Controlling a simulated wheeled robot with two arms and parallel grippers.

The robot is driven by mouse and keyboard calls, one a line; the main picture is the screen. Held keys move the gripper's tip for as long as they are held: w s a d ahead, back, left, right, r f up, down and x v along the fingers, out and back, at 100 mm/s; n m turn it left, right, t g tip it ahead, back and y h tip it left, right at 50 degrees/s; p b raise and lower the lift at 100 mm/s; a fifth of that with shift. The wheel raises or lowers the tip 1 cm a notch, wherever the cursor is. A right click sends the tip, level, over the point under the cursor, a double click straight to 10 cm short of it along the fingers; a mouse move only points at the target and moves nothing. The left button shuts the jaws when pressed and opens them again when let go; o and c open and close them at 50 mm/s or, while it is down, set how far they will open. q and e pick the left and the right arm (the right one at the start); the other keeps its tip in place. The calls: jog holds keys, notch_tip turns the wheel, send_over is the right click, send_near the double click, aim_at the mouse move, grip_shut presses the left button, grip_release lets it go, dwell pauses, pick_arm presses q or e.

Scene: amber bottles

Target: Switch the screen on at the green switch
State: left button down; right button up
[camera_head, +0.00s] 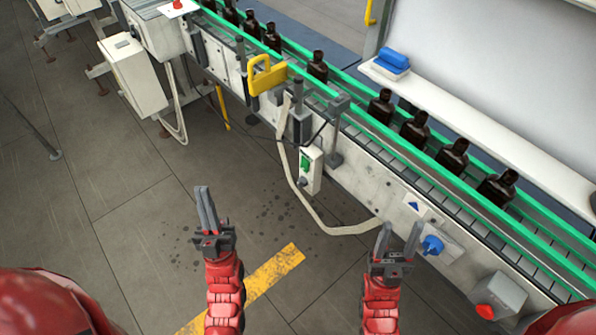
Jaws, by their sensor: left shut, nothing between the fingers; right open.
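A green switch (305,162) sits on a small pale box (313,172) fixed at the side of the conveyor, near the middle of the head view. My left gripper (205,188) is shut and empty, to the left of the switch box and apart from it, over the floor. My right gripper (402,226) is open and empty, to the right of and below the switch box in the picture, near the blue knob (432,245). No lit screen can be made out.
A conveyor with green rails (400,148) carries several amber bottles (453,157). A yellow bracket (266,75) sticks out above the switch box. A pale hose (285,150) loops below it. A red button (486,311) is at lower right.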

pick_arm(q)
jog(key=w+a+f+n+g+y+b, duration=0.2)
jog(key=w+a+f+n+g+y, duration=0.6)
jog(key=w+a+f, duration=0.25)
jog(key=w+a+f+n+g+h+b, duration=0.1)
jog(key=w+a+f+g+h, duration=0.2)
jog(key=f, duration=0.4)
jog(key=w+a+f+n+g+h+b, duration=0.1)
jog(key=w+a+f+n+g+h, duration=0.15)
jog(key=w+f+g, duration=0.4)
jog(key=w+d+f+m+h+b, duration=0.1)
jog(key=w+d+f+h+b, duration=0.15)
jog(key=d+f+h, duration=0.6)
jog(key=s+d+r+m+g+h+b, duration=0.1)
jog(key=s+d+r+m+h, duration=0.1)
jog(key=d+h, duration=0.3)
jog(key=s+d+r+m+g+h+b, duration=0.1)
jog(key=s+d+r+m+h, duration=0.2)
jog(key=d+r+h, duration=0.2)
jog(key=d+h, duration=0.1)
jog(key=d, duration=0.1)
jog(key=shift+s+d+h+b, duration=0.3)
jog(key=shift+d, duration=0.05)
jog(key=shift+w+d+g, duration=0.1)
jog(key=shift+g, duration=0.15)
